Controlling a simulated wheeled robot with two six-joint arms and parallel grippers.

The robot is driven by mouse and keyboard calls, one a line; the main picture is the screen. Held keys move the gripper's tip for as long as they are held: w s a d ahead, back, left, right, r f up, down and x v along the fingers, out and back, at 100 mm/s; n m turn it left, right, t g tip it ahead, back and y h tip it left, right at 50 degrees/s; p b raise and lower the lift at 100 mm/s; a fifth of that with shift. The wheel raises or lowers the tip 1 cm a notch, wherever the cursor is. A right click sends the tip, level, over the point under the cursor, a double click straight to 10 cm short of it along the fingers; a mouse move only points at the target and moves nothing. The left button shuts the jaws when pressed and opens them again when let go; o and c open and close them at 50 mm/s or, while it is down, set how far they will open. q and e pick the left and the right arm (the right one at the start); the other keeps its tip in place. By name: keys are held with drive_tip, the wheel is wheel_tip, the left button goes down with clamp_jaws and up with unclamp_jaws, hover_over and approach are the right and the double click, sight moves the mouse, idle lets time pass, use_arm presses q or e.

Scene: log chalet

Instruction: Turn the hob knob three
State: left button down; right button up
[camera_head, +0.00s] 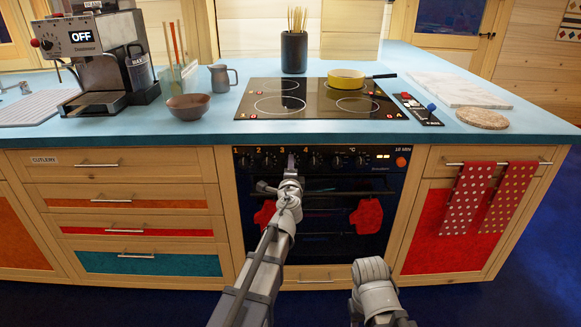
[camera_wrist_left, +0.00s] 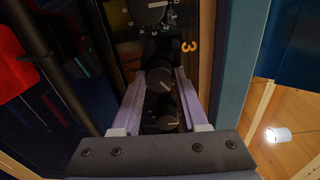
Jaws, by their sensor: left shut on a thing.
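The hob knobs (camera_head: 269,161) sit in a row on the dark oven panel, under printed numbers 1 to 4. My left gripper (camera_head: 291,163) reaches up to the panel at the knob just right of the number 3. In the left wrist view, hob knob three (camera_wrist_left: 160,79), round and dark with a light pointer line, sits between my left fingertips, beside an orange 3. The left gripper is shut on it. The fingers partly hide it in the head view. My right arm shows low in the head view, with its gripper out of sight.
The oven door below carries a handle with red mitts (camera_head: 367,215). The black hob (camera_head: 320,98) above holds a yellow pan (camera_head: 346,78). Neighbouring knobs (camera_wrist_left: 149,11) are close to the left fingers. The blue countertop's edge (camera_head: 150,128) overhangs the panel.

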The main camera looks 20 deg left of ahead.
use_arm(q)
drive_tip(key=shift+m, duration=0.5)
drive_tip(key=shift+c, duration=2.2)
unclamp_jaws()
drive_tip(key=v, duration=0.8)
